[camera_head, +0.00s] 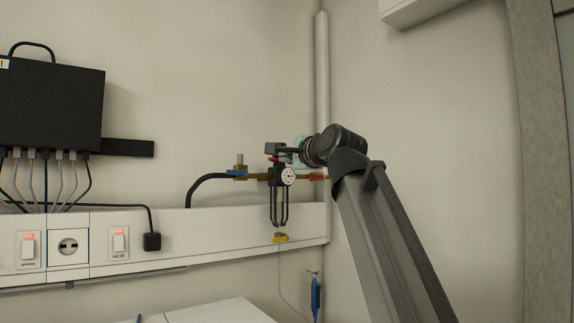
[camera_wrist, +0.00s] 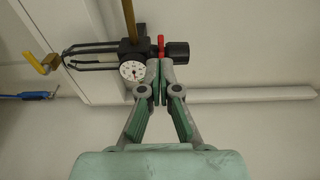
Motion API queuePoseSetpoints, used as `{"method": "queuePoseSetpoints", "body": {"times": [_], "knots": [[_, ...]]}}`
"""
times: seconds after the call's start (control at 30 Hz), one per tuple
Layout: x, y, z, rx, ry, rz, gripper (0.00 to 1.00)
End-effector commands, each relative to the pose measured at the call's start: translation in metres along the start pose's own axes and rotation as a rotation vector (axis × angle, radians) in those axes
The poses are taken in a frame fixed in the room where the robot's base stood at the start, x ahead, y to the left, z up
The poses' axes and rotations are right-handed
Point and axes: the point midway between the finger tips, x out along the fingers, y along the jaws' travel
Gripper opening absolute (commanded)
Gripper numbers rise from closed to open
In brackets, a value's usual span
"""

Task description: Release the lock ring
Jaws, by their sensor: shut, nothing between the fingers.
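The pressure regulator (camera_head: 281,176) is mounted on a pipe above the wall ledge, with a round white gauge (camera_head: 288,176) on its front. A thin red lock ring (camera_wrist: 161,45) sits between the regulator's dark body and its black knob (camera_wrist: 178,50). In the head view the red ring (camera_head: 273,159) shows just under the knob, partly lost in small detail. My gripper (camera_wrist: 160,72) is shut and empty. Its tips are beside the red ring in the wrist view, close to it; I cannot tell whether they touch. In the head view the fingers are mostly hidden behind my wrist.
A caged black bowl (camera_wrist: 95,50) with a yellow lever (camera_wrist: 42,63) extends from the regulator. A brass pipe carries a blue fitting (camera_head: 236,173) and a red-brown fitting (camera_head: 317,177). A black box (camera_head: 50,105) with cables hangs at left. The right wall is clear.

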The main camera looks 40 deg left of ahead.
Motion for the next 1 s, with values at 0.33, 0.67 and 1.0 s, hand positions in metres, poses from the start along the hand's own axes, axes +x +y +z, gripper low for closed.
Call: {"method": "queuePoseSetpoints", "body": {"times": [0.33,0.67,1.0], "knots": [[-0.036,0.001,0.027,0.001,0.0,-0.001,0.0],[-0.038,0.0,0.029,0.001,0.001,0.0,0.0],[-0.035,0.015,0.02,-0.013,0.013,0.019,0.0]]}}
